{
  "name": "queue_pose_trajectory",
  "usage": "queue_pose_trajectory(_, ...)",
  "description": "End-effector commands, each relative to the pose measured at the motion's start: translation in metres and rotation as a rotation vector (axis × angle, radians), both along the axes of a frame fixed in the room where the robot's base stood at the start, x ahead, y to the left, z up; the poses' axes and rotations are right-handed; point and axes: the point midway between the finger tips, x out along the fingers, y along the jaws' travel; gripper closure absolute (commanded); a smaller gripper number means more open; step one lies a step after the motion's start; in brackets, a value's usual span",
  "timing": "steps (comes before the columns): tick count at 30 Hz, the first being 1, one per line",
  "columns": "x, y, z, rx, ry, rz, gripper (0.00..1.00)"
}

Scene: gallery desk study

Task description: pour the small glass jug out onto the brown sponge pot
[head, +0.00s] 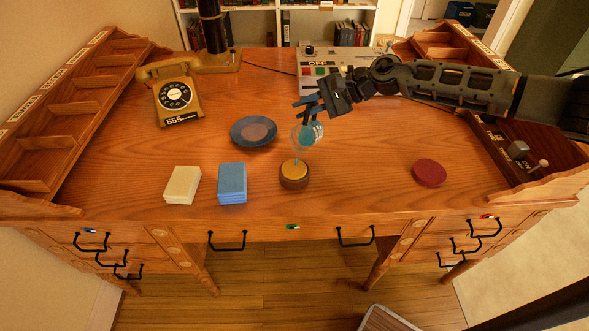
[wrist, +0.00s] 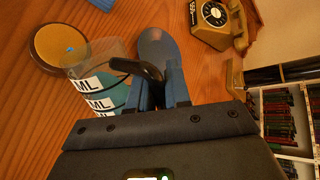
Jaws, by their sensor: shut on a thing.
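My gripper (head: 308,108) is shut on the dark handle of the small glass jug (head: 303,134), holding it above the desk. In the wrist view the fingers (wrist: 158,90) close around that handle, and the clear jug (wrist: 92,64) shows ML labels and blue-green liquid. The jug is tilted, its mouth towards the brown sponge pot. The round sponge pot (head: 294,181), with its tan top, stands on the desk just below the jug; it also shows in the wrist view (wrist: 50,46). A thin blue streak lies between jug and pot, and a blue spot shows on the tan top.
A blue plate (head: 237,133) with a brownish centre lies behind and left of the pot. Blue (head: 232,183) and cream (head: 182,185) blocks lie left; a dark red disc (head: 429,173) lies right. A yellow telephone (head: 176,92) and control box (head: 345,60) stand behind.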

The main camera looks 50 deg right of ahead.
Motion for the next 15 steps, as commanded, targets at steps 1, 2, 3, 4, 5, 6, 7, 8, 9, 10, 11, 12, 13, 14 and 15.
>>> queue_pose_trajectory(1,-0.0002,0.0009,0.0041,-0.008,-0.002,0.001,1.00)
queue_pose_trajectory(2,-0.0003,0.0014,0.0049,-0.013,-0.003,0.000,1.00)
queue_pose_trajectory(3,-0.0005,0.0023,0.0061,-0.021,-0.004,0.000,1.00)
queue_pose_trajectory(4,-0.0006,0.0028,0.0069,-0.028,-0.006,0.000,1.00)
queue_pose_trajectory(5,-0.0006,0.0034,0.0075,-0.034,-0.008,-0.001,1.00)
queue_pose_trajectory(6,-0.0009,0.0046,0.0082,-0.041,-0.009,0.001,1.00)
queue_pose_trajectory(7,-0.0011,0.0054,0.0085,-0.045,-0.010,0.001,1.00)
queue_pose_trajectory(8,-0.0011,0.0059,0.0086,-0.049,-0.010,0.001,1.00)
queue_pose_trajectory(9,-0.0012,0.0061,0.0086,-0.054,-0.012,0.001,1.00)
queue_pose_trajectory(10,-0.0011,0.0062,0.0083,-0.056,-0.014,0.000,1.00)
queue_pose_trajectory(11,-0.0011,0.0062,0.0080,-0.056,-0.013,0.000,1.00)
queue_pose_trajectory(12,-0.0011,0.0062,0.0076,-0.057,-0.014,0.000,1.00)
queue_pose_trajectory(13,-0.0011,0.0061,0.0075,-0.056,-0.013,0.000,1.00)
queue_pose_trajectory(14,-0.0010,0.0061,0.0074,-0.056,-0.013,0.000,1.00)
queue_pose_trajectory(15,-0.0010,0.0061,0.0074,-0.056,-0.013,0.000,1.00)
